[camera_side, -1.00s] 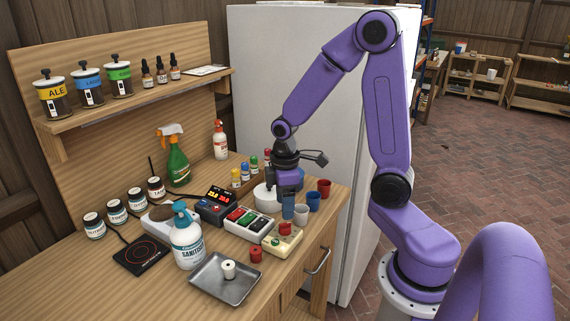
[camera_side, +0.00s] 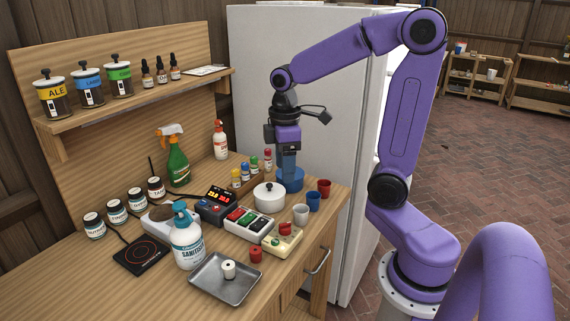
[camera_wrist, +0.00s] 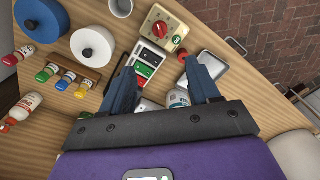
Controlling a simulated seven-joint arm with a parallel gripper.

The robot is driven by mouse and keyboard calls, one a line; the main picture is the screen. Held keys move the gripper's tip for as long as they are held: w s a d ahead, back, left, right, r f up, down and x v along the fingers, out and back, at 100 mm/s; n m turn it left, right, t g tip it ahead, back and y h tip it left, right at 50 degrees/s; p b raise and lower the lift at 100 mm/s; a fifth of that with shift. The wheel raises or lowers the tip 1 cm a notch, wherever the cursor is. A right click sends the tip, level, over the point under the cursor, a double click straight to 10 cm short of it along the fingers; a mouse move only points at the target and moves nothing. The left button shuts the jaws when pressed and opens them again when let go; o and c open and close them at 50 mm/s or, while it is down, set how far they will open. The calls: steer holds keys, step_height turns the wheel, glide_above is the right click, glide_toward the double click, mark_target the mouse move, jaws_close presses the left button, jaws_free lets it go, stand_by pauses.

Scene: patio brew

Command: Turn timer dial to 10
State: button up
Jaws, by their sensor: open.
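The timer is a cream box (camera_side: 282,241) with a red dial (camera_side: 285,230) on top, near the front right of the bench. In the wrist view the red dial (camera_wrist: 160,28) has a pale mark and a green round spot sits beside it on the cream box (camera_wrist: 173,20). The numbers and the dial's setting are too small to read. My gripper (camera_side: 289,172) points down, open and empty, over or in front of a blue pot behind the timer. In the wrist view my gripper's fingers (camera_wrist: 162,72) are spread apart, and the timer is beyond their tips, untouched.
A white lidded pot (camera_side: 269,197), the blue pot (camera_side: 291,183) and a white cup (camera_side: 301,214) stand behind the timer. A switch box (camera_side: 248,224) is left of it. A red cylinder (camera_side: 256,252) and a metal tray (camera_side: 224,280) lie in front.

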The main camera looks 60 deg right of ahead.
steer(key=shift+c, duration=1.4)
steer(key=m, duration=0.8)
glide_toward(285, 223)
step_height(285, 223, down, 10)
steer(key=shift+r, duration=0.25)
steer(key=c, duration=0.8)
